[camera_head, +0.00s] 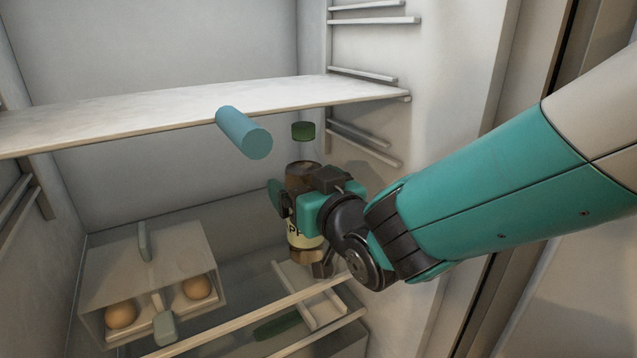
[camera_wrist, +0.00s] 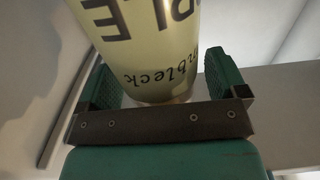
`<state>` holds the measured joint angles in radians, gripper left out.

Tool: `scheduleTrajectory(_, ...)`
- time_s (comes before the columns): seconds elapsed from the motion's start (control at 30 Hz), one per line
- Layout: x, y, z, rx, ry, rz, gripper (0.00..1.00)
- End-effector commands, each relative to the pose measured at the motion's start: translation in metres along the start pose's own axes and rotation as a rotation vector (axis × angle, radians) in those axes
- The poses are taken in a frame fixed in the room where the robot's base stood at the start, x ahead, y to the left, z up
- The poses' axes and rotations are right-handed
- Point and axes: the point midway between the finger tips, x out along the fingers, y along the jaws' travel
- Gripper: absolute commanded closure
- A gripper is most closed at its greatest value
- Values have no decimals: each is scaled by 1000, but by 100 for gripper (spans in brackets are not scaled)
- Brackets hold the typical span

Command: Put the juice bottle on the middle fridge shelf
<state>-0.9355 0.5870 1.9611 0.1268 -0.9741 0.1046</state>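The juice bottle (camera_head: 303,243) is upright inside the fridge, with a brown upper part, a pale lettered label and a green cap (camera_head: 303,131). It is below the white shelf (camera_head: 170,107). My gripper (camera_head: 300,205) is around the bottle's middle, one finger on each side, and looks shut on it. In the wrist view the label of the bottle (camera_wrist: 150,40) fills the space between the green fingers of my gripper (camera_wrist: 158,75). My gripper hides part of the label. I cannot tell whether the bottle's base touches a surface.
A blue cylinder (camera_head: 243,133) lies at the white shelf's front edge, up and left of the bottle. An egg box (camera_head: 150,265) with eggs stands lower left. A pale rack (camera_head: 310,293) is below the bottle. Side rails (camera_head: 365,140) line the right wall.

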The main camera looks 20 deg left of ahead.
Motion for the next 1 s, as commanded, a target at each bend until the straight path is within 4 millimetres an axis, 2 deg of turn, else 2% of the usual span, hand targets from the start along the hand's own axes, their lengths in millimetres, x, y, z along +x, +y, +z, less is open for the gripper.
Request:
scheduleTrajectory(0.27, 0, 0, -5, 0, 0, 0, 9)
scheduleTrajectory(0.37, -14, 0, 0, -1, 0, 0, 9)
scheduleTrajectory(0.7, -89, 0, 1, 0, 2, -1, 9)
scheduleTrajectory(0.83, -108, -1, 0, -1, 1, -1, 9)
scheduleTrajectory(1.0, -119, 0, -2, 0, 0, -1, 9)
